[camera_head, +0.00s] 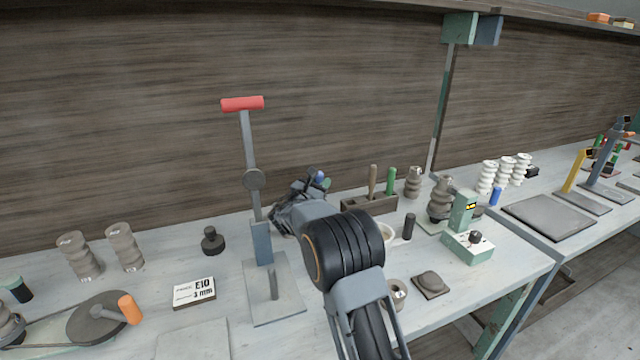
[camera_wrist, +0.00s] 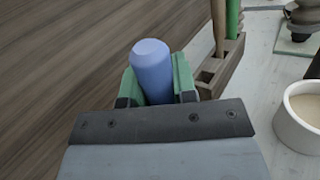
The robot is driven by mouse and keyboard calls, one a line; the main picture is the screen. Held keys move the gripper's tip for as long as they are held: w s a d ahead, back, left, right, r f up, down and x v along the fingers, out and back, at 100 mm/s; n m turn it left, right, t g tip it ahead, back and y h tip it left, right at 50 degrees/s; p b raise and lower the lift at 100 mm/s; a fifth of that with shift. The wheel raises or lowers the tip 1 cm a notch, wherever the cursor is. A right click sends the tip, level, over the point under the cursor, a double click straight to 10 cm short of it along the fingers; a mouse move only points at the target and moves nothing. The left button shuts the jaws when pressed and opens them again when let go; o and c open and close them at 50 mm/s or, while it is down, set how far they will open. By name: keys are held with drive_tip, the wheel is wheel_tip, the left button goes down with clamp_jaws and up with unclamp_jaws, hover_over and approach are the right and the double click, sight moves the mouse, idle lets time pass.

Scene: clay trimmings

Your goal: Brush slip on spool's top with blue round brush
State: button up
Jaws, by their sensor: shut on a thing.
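My gripper (camera_head: 312,188) is shut on the blue round brush (camera_wrist: 152,70). In the wrist view its blue handle stands up between the green jaws (camera_wrist: 156,88); the bristles are hidden. In the head view a bit of blue (camera_head: 319,176) shows at the jaws, above the table left of the tool rack. A white cup of beige slip (camera_wrist: 298,122) is at the wrist view's right; my arm partly hides it in the head view. A brown ribbed spool (camera_head: 440,198) stands on a green plate right of the rack. Other similar ribbed pieces stand nearby, so I cannot tell which is meant.
The wooden rack (camera_head: 368,206) holds a brown-handled and a green-handled tool. A red-handled lever press (camera_head: 250,160) stands left of my gripper. A green gauge (camera_head: 466,240), a dark cylinder (camera_head: 409,226) and a sign (camera_head: 194,292) also stand on the table. A wooden wall rises behind.

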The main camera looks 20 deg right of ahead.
drive_tip(key=shift+r, duration=0.3)
idle(0.5)
drive_tip(key=shift+d, duration=0.1)
drive_tip(key=shift+s+d+r+b, duration=0.1)
drive_tip(key=shift+s+d+b, duration=0.4)
drive_tip(key=shift+d, duration=0.35)
drive_tip(key=shift+f+b, duration=0.45)
drive_tip(key=shift+f, duration=0.05)
idle(0.7)
drive_tip(key=shift+r, duration=0.4)
drive_tip(key=shift+d, duration=0.1)
drive_tip(key=shift+x, duration=0.95)
drive_tip(key=shift+f+b, duration=0.3)
drive_tip(key=shift+f, duration=0.2)
idle(0.8)
